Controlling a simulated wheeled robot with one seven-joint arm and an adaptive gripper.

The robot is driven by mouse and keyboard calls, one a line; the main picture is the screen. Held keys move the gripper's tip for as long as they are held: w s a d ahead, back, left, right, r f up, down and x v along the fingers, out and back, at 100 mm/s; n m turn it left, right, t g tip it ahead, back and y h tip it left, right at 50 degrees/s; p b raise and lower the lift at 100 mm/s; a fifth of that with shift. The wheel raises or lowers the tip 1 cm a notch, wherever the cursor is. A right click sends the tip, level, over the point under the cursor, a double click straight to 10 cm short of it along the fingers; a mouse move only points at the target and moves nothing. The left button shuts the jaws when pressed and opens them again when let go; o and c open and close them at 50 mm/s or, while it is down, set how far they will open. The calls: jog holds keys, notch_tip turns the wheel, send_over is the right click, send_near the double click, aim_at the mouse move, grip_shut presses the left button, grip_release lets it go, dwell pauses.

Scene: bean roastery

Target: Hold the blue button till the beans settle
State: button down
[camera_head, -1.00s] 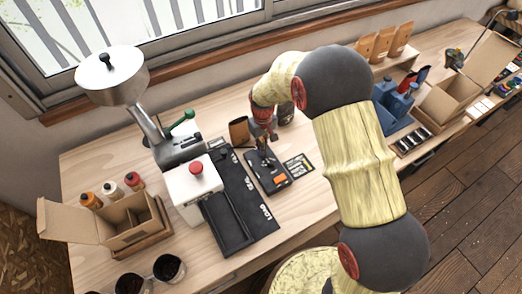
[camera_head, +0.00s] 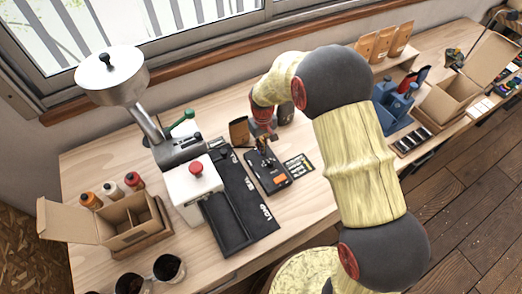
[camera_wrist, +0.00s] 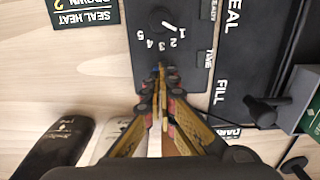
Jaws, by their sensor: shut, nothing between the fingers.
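My gripper (camera_wrist: 160,78) is shut with nothing between its fingers. In the wrist view its fingertips are over a dark control panel (camera_wrist: 190,62), just below a round dial (camera_wrist: 163,20) numbered 1 to 5; I cannot tell whether they touch. In the head view the panel (camera_head: 270,184) lies on the bench with an orange patch on it, and my gripper (camera_head: 262,148) is above its far part. A white box (camera_head: 188,190) with a red button (camera_head: 196,168) stands to the left. No beans are clearly visible near the gripper.
A black mat (camera_head: 262,228) marked with words lies left of the panel. A metal hopper machine (camera_head: 112,75) stands at the back left. An open cardboard box (camera_head: 130,225) is at the front left. A blue rack (camera_head: 393,120) stands to the right. A label card (camera_wrist: 85,12) lies beside the panel.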

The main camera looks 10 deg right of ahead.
jog(key=shift+r+p, duration=1.85)
jog(key=shift+r, duration=1.2)
